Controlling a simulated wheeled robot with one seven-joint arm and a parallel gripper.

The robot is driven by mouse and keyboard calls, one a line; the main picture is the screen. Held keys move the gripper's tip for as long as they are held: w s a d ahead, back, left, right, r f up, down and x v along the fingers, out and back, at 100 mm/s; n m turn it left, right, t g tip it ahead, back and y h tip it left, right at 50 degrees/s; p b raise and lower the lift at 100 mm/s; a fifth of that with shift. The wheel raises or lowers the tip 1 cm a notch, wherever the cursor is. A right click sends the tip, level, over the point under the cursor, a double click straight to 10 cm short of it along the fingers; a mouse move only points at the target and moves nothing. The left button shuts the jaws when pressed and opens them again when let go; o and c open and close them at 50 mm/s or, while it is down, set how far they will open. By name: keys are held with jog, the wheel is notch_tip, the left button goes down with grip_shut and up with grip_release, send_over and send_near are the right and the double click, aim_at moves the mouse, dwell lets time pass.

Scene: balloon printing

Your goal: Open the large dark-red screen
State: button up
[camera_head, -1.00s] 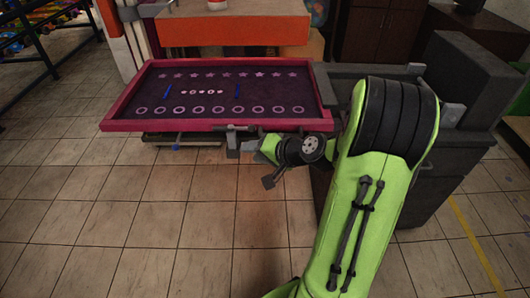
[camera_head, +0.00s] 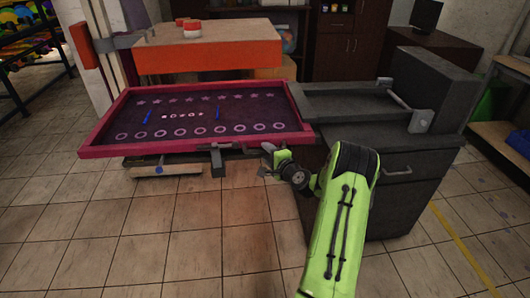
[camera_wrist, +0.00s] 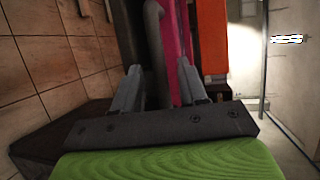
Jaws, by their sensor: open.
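The large dark-red screen (camera_head: 110,152) is a wide frame with a dark printed panel, lying nearly flat at the left of the head view. A grey handle (camera_head: 218,149) is on its front edge, toward the right. My gripper (camera_head: 266,152) is at the right end of this handle, in front of the frame. In the wrist view my gripper (camera_wrist: 160,82) is open, with one finger on each side of the grey handle bar (camera_wrist: 155,45). The dark-red frame (camera_wrist: 172,30) shows just beyond. I cannot tell whether the fingers touch the bar.
An orange block (camera_head: 208,52) stands behind the screen. A dark grey machine body (camera_head: 410,185) with a tray on top stands right of it, close to my arm. The tiled floor in front is open.

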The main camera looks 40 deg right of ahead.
jog(key=shift+x, duration=1.2)
grip_shut()
